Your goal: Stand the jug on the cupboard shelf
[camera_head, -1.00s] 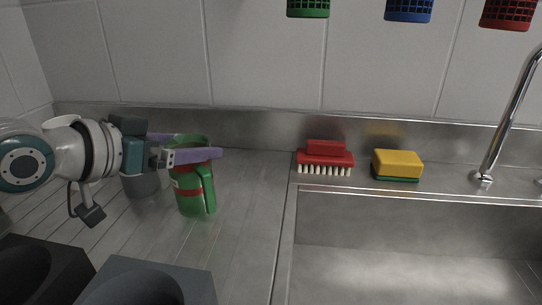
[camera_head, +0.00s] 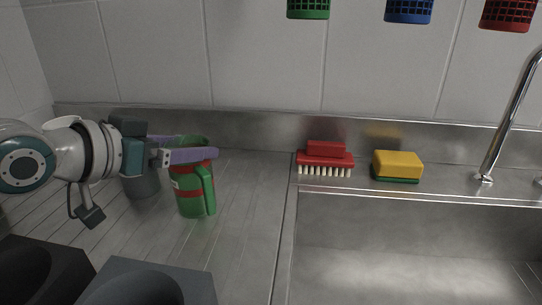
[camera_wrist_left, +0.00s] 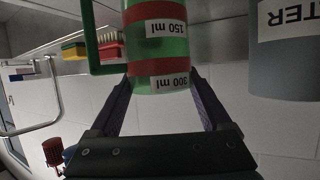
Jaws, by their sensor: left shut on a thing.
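The jug (camera_head: 185,207) is green and see-through with red bands and a green handle on its right side. It stands upright on the ribbed steel drainer in the head view. My left gripper (camera_head: 205,148) is shut on it near the rim, with one purple finger on each side. In the left wrist view the jug (camera_wrist_left: 158,50) sits between the fingers and shows "150 ml" and "300 ml" labels, upside down. Its handle is at the left there. My right gripper is not in view. No cupboard shelf can be made out.
A grey container (camera_head: 143,183) stands close behind the jug's left side; its label is partly cut off in the wrist view (camera_wrist_left: 290,65). A red brush (camera_head: 325,160) and yellow sponge (camera_head: 398,164) lie behind the sink (camera_head: 420,235). Dark holders (camera_head: 150,283) stand in front.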

